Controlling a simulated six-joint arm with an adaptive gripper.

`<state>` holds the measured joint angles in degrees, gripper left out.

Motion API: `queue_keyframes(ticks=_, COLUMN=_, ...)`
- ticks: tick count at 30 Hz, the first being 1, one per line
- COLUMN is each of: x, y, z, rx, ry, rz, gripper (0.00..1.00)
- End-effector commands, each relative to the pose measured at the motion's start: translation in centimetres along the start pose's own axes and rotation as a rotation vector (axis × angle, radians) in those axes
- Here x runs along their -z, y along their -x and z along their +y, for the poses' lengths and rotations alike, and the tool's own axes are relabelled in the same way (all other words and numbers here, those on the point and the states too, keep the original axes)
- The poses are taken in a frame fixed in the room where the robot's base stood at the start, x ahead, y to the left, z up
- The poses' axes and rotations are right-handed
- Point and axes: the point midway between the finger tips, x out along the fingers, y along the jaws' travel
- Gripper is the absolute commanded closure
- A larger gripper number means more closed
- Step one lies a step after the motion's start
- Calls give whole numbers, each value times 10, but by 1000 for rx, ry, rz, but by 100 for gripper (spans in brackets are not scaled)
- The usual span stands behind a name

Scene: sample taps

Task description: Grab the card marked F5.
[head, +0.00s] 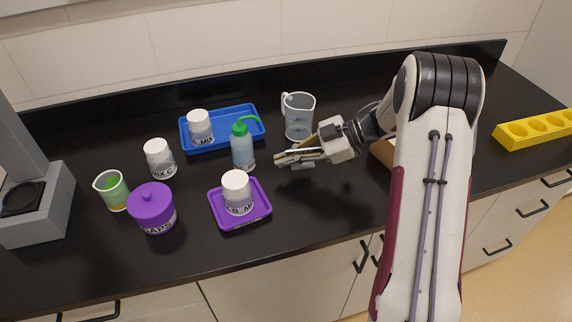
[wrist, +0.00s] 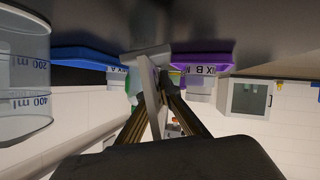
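My gripper (head: 284,158) is in the air over the counter, pointing left, beside the clear beaker and the wash bottle. In the wrist view its two dark fingers (wrist: 160,82) converge on a thin pale grey flat piece (wrist: 150,85), seen nearly edge-on, and appear shut on it. No F5 mark is readable in either view, so I cannot tell whether this piece is the card. A tan box (head: 382,153) is mostly hidden behind my arm, and its contents do not show.
A clear beaker (head: 298,118) and a green-topped wash bottle (head: 242,150) stand close to my gripper. White-capped jars stand on a blue tray (head: 252,132), a purple tray (head: 262,211) and the counter. A purple jar (head: 152,208) and yellow rack (head: 540,132) stand farther off.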

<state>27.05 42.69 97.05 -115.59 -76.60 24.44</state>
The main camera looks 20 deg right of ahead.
Motion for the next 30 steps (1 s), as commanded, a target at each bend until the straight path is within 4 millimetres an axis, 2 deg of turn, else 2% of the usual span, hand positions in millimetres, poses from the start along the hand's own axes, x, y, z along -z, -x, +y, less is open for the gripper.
queue_keyframes(ticks=6, x=29, y=15, z=9, rx=-1, ry=4, rz=0, gripper=100)
queue_keyframes(ticks=13, x=52, y=27, z=15, rx=0, ry=3, rz=0, gripper=100)
queue_keyframes(ticks=18, x=58, y=30, z=17, rx=0, ry=2, rz=0, gripper=100)
queue_keyframes(ticks=30, x=58, y=30, z=17, rx=0, ry=1, rz=0, gripper=100)
